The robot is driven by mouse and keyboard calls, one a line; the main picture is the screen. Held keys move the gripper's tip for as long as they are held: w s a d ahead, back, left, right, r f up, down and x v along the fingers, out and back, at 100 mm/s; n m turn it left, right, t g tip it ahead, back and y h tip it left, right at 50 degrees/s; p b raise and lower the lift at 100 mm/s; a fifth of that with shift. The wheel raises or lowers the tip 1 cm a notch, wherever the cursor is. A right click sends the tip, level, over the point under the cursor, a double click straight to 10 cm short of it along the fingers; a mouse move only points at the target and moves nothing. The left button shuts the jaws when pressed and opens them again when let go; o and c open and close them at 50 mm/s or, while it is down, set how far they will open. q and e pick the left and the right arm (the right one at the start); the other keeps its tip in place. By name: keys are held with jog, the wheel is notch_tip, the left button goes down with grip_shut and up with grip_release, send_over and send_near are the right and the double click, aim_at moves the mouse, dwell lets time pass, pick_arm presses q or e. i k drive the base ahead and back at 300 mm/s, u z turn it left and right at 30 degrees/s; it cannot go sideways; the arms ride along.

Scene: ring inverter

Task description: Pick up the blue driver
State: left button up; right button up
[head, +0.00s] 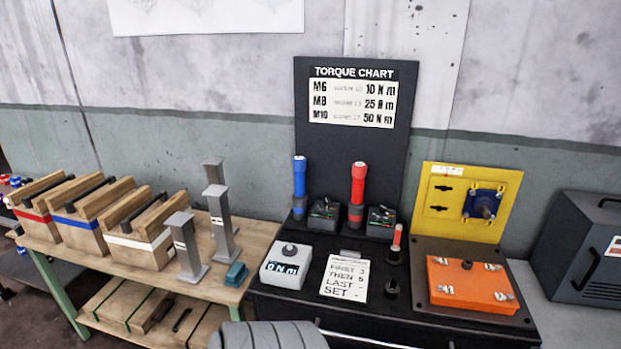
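The blue driver (299,177) stands upright in a dark holder at the back left of the black bench, in front of the torque chart board. It has a blue upper part and a dark lower part with a blue band. A red driver (358,184) stands upright to its right in a similar holder. Neither of my grippers shows in the head view.
In front are a white box with a "0 Nm" display (288,267), a note card (345,276) and a small red-topped tool (396,243). Wooden crates (90,210) and grey stands (220,222) occupy the left table.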

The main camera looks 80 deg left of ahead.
aim_at(299, 163)
jog(key=u, duration=0.6)
jog(key=i, duration=0.7)
jog(key=u, duration=0.85)
